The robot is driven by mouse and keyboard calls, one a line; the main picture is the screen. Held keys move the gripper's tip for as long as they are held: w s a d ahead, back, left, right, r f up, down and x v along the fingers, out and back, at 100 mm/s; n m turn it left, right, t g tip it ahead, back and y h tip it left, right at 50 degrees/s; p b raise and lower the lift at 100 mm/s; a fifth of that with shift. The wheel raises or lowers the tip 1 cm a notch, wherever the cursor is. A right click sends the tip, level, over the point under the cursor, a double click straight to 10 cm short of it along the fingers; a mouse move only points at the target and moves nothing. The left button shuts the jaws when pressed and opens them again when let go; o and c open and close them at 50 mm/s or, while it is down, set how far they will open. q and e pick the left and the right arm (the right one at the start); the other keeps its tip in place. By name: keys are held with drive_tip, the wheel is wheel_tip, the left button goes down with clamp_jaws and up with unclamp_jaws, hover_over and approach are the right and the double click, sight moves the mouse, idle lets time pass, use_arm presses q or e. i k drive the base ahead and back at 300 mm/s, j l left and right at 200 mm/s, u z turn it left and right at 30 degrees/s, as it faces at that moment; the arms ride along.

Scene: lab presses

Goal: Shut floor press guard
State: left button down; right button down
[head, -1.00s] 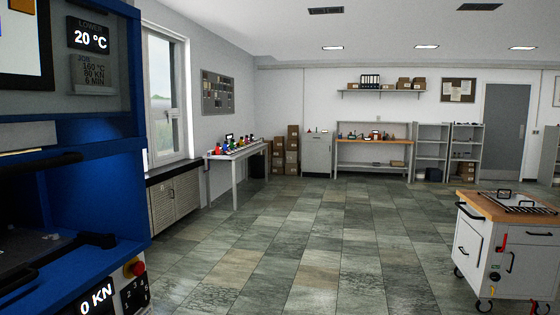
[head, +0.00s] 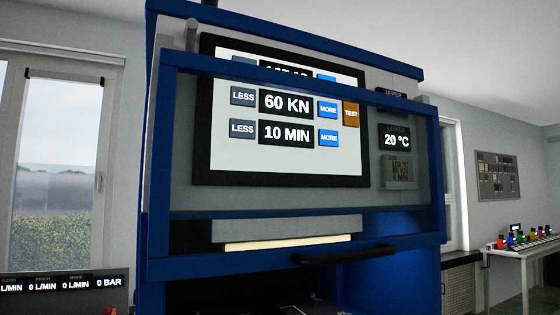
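The floor press (head: 285,16) is a blue machine filling the middle of the head view. Its guard (head: 152,160) is a clear panel in a blue frame, and it is raised over the screen. A black bar handle (head: 343,255) runs along the guard's lower edge. Below the guard the press opening (head: 240,295) is dark and uncovered, and its lower part is cut off by the picture's edge. A grey upper block with a pale plate (head: 290,241) shows behind the guard's lower edge. Neither of my grippers is in view.
The screen (head: 285,118) shows 60 KN and 10 MIN behind the guard. A dark readout panel (head: 65,290) stands at the lower left, before a window (head: 60,170). A table with small coloured items (head: 520,240) is at the far right.

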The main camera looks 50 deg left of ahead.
sight(161, 267)
drive_tip(key=u, duration=1.3)
